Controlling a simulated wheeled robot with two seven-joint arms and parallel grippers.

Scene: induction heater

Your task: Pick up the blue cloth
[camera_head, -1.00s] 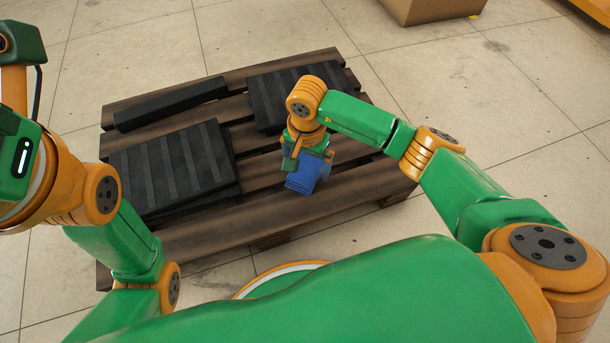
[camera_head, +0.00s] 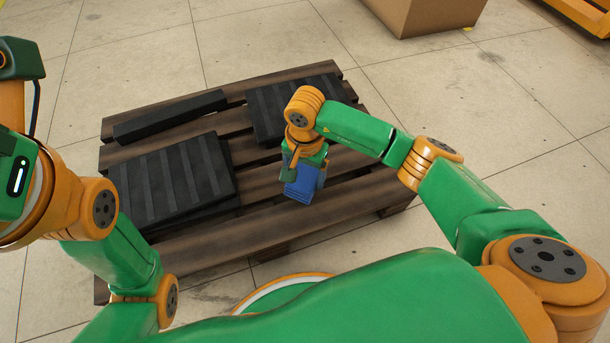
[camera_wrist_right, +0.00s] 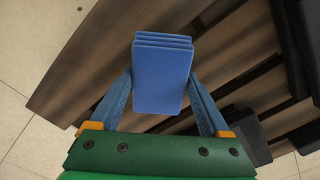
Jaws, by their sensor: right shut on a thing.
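The blue cloth (camera_head: 302,185) is a folded, layered block in the head view, over the right part of the wooden pallet. It also fills the space between the fingers in the right wrist view (camera_wrist_right: 162,75). My right gripper (camera_wrist_right: 160,78) is shut on the cloth, with one blue finger against each side. In the head view my right gripper (camera_head: 304,168) points down, and the wrist partly hides the cloth's top. I cannot tell how far the cloth is above the boards. My left arm shows at the left edge, but its gripper is not in view.
The wooden pallet (camera_head: 275,222) carries a black ribbed slab (camera_head: 172,180) at left, another (camera_head: 268,105) at the back, and a long black bar (camera_head: 171,115). A cardboard box (camera_head: 425,15) stands on the floor behind. The tiled floor (camera_head: 510,130) right of the pallet is clear.

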